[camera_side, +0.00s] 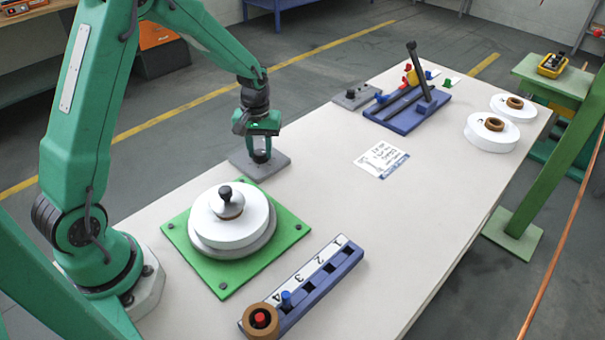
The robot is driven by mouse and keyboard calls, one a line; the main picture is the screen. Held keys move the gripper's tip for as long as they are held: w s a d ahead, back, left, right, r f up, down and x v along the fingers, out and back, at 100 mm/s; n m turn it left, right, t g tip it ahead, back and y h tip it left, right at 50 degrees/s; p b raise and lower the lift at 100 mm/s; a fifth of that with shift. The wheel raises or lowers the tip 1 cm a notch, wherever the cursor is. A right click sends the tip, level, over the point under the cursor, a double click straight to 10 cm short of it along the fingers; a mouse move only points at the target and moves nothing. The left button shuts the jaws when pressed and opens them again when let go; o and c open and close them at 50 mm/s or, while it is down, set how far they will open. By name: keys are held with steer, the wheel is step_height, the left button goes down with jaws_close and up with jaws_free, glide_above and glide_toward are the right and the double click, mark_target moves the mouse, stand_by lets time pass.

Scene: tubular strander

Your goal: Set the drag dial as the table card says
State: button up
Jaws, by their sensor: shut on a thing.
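My gripper (262,152) points straight down over a flat grey plate (278,166) near the table's back edge. Its jaws are shut on the drag dial on that plate. The dial is mostly hidden between the fingers, so its setting cannot be read. The white table card (382,158) lies flat to the right of the gripper, with handwritten lines and a blue strip. Its writing is too small to read.
A white spool (232,222) sits on a green base plate (285,238) in front. A blue numbered rack (345,262) lies nearby. The table's middle is clear.

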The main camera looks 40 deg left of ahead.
mark_target(260, 152)
steer(key=m, duration=0.9)
steer(key=shift+m, duration=0.3)
stand_by(0.4)
steer(key=o, duration=1)
steer(key=shift+c, duration=0.2)
steer(key=shift+r, duration=0.15)
steer(key=shift+r, duration=3.8)
